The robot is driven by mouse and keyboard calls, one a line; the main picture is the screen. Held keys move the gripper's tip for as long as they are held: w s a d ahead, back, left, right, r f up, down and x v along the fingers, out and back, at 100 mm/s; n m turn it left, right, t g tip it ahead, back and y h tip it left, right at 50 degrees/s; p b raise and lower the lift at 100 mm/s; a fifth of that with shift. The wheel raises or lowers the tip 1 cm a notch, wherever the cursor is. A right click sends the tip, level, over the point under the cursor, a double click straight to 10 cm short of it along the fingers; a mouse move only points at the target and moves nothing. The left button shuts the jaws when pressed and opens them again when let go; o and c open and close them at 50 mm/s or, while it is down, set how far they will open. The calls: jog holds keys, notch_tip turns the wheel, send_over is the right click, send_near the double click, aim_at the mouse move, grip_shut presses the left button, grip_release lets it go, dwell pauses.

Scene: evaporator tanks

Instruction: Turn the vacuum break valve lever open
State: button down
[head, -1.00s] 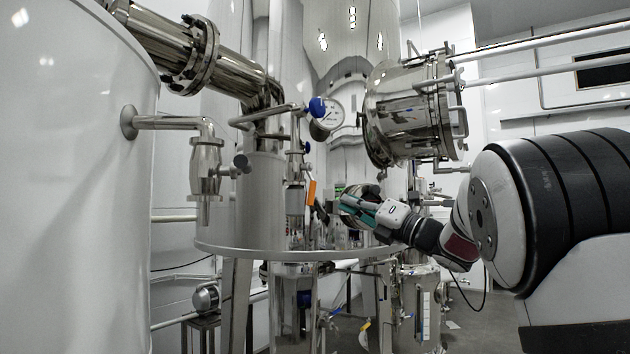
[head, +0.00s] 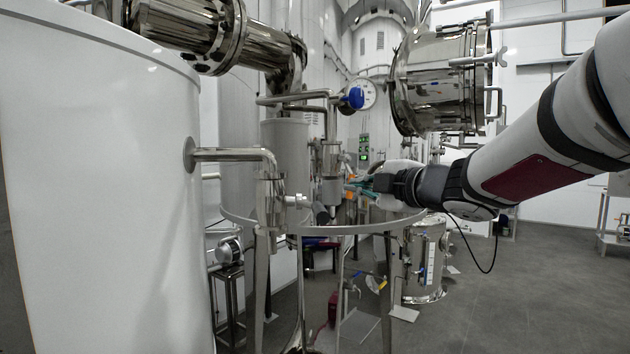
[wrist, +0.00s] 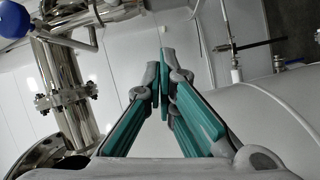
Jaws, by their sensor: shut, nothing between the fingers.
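An orange lever (head: 351,196) is partly visible in the head view, beside an upright steel valve body (head: 332,170) above the round platform. The teal fingers of my gripper (head: 352,185) are right by it and cover part of it. I cannot tell whether they touch it. In the wrist view my gripper (wrist: 165,58) has its fingertips together, with nothing between them. The orange lever does not show there. No label shows which valve is the vacuum break valve.
A blue ball knob (head: 355,97) sits on a bent pipe above my gripper and also shows in the wrist view (wrist: 14,19). A white tank (head: 100,180) fills the left. A steel flanged vessel (head: 440,80) hangs above my arm. Grey floor (head: 540,270) is clear at lower right.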

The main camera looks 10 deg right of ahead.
aim_at(350, 192)
jog(key=w+f, duration=0.2)
jog(key=w, duration=0.8)
jog(key=shift+w, duration=0.25)
jog(key=shift+d, duration=0.1)
jog(key=b, duration=0.1)
jog(key=w+d+f+n+b, duration=0.1)
jog(key=b, duration=0.1)
jog(key=shift+w+d+f+t, duration=0.2)
jog(key=shift+d+f+t, duration=0.05)
jog(key=shift+t, duration=0.05)
